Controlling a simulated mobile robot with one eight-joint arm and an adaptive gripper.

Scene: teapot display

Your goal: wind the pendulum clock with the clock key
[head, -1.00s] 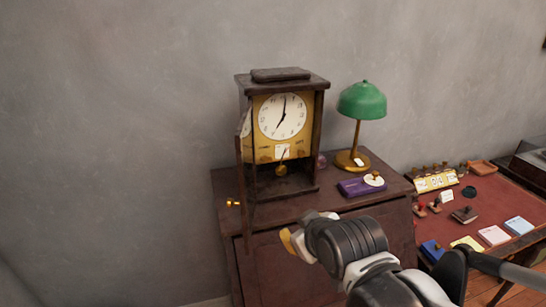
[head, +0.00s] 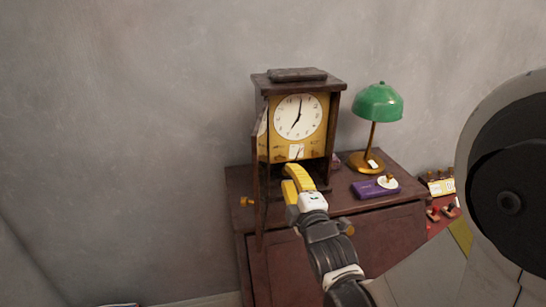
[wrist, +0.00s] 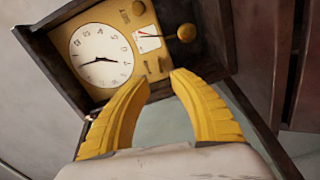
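The pendulum clock (head: 298,85) stands on the dark wooden cabinet, its front door (head: 260,190) swung open to the left. Its white dial (head: 297,116) is exposed, with a white card (head: 296,151) below. In the wrist view the dial (wrist: 100,55) looks tilted, and a round brass pendulum bob (wrist: 187,33) hangs beside the card. My gripper (head: 293,172) is in front of the clock's lower opening. Its yellow fingers (wrist: 160,82) are apart, with nothing seen between them. I cannot clearly identify the clock key; a small brass piece (head: 247,201) shows at the door's left.
A green lamp (head: 378,103) stands right of the clock. A purple box (head: 370,190) with a white disc and brass knob lies before it. A red-topped desk with small items is at right, partly hidden by my arm. The wall (head: 140,110) is bare.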

